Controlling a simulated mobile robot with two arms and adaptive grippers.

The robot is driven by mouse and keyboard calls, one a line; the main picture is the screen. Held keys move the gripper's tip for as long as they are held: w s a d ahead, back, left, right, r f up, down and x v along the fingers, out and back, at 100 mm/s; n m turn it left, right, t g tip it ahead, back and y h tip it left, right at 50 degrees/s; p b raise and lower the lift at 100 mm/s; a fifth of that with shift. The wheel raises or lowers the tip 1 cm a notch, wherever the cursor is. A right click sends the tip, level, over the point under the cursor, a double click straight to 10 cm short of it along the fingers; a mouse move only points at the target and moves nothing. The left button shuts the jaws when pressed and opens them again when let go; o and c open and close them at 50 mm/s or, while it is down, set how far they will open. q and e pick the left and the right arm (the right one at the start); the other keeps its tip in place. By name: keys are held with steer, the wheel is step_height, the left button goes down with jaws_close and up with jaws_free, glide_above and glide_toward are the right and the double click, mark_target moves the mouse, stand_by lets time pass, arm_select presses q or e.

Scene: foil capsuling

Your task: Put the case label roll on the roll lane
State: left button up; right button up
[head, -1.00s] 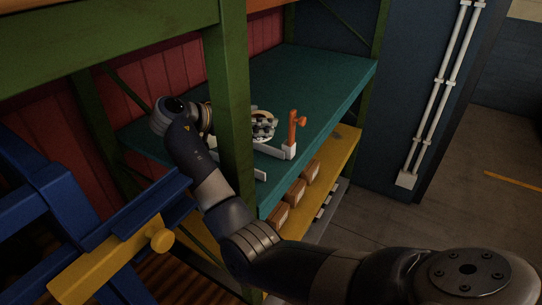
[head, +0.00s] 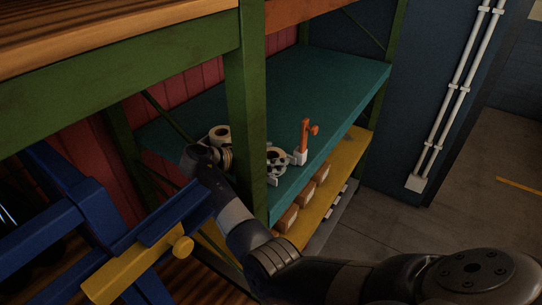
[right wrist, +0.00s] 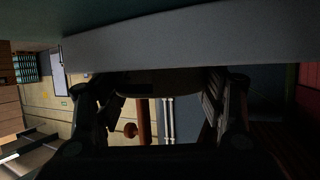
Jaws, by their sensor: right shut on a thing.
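My right gripper (head: 277,161) is shut on a pale roll (head: 272,154), which I take to be the case label roll, low over the teal shelf just right of the green post. The roll's dark curved edge (right wrist: 160,82) shows between the fingers in the right wrist view. A pale grey band (right wrist: 180,38), probably a lane wall, crosses the right wrist view. I cannot tell whether the roll touches the lane. My left gripper is not in view.
Brown boxes (head: 288,218) stand on the yellow shelf below. A blue frame (head: 95,215) with a yellow bar stands left.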

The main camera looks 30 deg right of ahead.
steer(key=shift+f, duration=0.1)
steer(key=o, duration=1.2)
steer(key=shift+c, duration=0.2)
steer(key=shift+a+r, duration=0.1)
steer(key=shift+r, duration=0.1)
steer(key=b+v, duration=0.6)
steer(key=v, duration=0.4)
steer(key=shift+a, duration=0.3)
steer(key=shift+a+r+b, duration=0.4)
steer(key=shift+a+r, duration=0.05)
steer(key=shift+a, duration=0.1)
